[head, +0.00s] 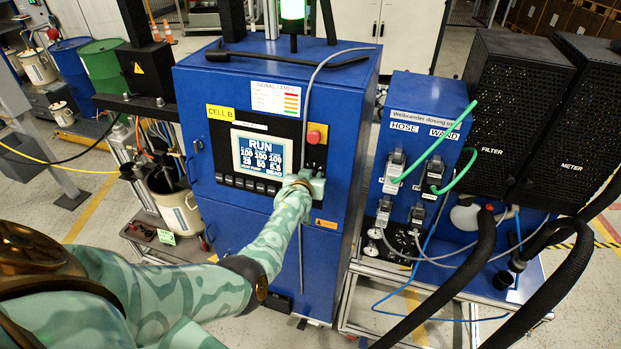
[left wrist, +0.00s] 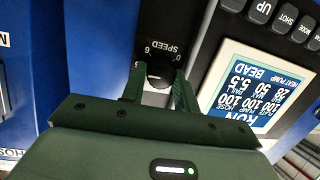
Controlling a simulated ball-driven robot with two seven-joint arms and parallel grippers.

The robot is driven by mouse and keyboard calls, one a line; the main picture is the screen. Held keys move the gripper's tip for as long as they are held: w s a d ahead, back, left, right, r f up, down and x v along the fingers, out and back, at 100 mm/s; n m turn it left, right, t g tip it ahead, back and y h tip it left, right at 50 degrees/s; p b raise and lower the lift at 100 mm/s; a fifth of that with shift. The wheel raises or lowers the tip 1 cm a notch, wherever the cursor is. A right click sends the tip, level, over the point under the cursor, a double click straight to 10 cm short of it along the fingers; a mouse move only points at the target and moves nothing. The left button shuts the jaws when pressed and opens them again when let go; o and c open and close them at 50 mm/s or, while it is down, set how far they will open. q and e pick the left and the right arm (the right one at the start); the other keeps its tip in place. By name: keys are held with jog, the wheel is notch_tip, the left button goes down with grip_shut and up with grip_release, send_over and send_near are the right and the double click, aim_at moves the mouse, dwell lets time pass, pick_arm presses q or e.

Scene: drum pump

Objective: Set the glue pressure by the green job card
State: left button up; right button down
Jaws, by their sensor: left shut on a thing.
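My left gripper (head: 308,184) reaches to the front of the blue control cabinet (head: 340,215), just right of the lit display (head: 262,154). In the left wrist view its two fingers (left wrist: 159,88) are closed on the sides of a black knob (left wrist: 160,72) marked SPEED. The display, also in the left wrist view (left wrist: 248,100), reads RUN, with several 100s and 28, 50 and 5.5 below. My right gripper is not in view.
A row of black buttons (head: 246,182) runs under the display, and a red stop button (head: 315,136) is above my gripper. A grey cable hangs down the cabinet front. The blue dosing box (head: 415,175) with green and black hoses stands at the right.

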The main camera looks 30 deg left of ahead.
pick_arm(q)
jog(key=shift+s+f+m, duration=0.1)
jog(key=shift+f+m, duration=0.05)
jog(key=shift+m, duration=0.15)
jog(key=o, duration=1)
jog(key=shift+c, duration=0.2)
